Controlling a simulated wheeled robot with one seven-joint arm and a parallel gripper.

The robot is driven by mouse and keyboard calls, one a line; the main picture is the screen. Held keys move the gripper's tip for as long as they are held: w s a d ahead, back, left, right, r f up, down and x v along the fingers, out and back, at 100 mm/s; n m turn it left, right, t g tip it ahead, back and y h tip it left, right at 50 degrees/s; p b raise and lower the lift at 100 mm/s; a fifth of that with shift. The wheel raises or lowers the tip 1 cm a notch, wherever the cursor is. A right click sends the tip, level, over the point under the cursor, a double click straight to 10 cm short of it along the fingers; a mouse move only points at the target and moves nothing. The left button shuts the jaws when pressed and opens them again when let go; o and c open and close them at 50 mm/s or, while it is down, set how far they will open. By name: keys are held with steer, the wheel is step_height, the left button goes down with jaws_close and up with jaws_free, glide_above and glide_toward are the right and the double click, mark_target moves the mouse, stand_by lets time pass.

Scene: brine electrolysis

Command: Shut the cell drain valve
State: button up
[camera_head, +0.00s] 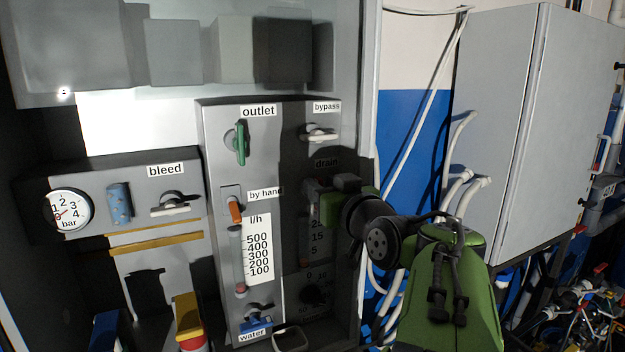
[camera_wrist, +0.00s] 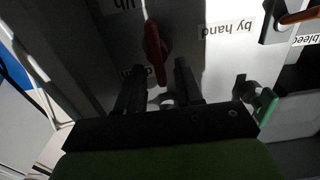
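The drain label (camera_head: 327,163) is on the dark right part of the panel in the head view. The drain valve's red handle (camera_wrist: 153,45) shows in the wrist view, long and roughly upright in that picture, beside a partly covered label. My gripper (camera_head: 316,194) is in front of the panel just below the drain label. In the wrist view my gripper (camera_wrist: 154,72) is open, with one finger on each side of the handle's near end. I cannot tell whether a finger touches it.
The green outlet handle (camera_head: 241,143), white bypass handle (camera_head: 320,136) and orange by-hand lever (camera_head: 236,211) are close by. The bleed valve (camera_head: 175,207) and gauge (camera_head: 69,211) are left. A grey cabinet (camera_head: 530,150) and hoses are right.

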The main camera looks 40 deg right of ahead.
steer(key=shift+w, duration=0.1)
jaws_close()
stand_by(0.4)
steer(key=shift+s+d+f+m+p, duration=0.1)
steer(key=shift+d+f+m+p, duration=0.25)
steer(key=shift+m, duration=2.6)
steer(key=shift+s+d+f+m+p, duration=0.1)
steer(key=shift+d+f+m+p, duration=0.25)
steer(key=shift+m, duration=2.65)
steer(key=shift+s+d+f+m+p, duration=0.1)
steer(key=shift+d+f+m+p, duration=0.2)
steer(key=shift+m, duration=2.65)
steer(key=shift+f, duration=0.1)
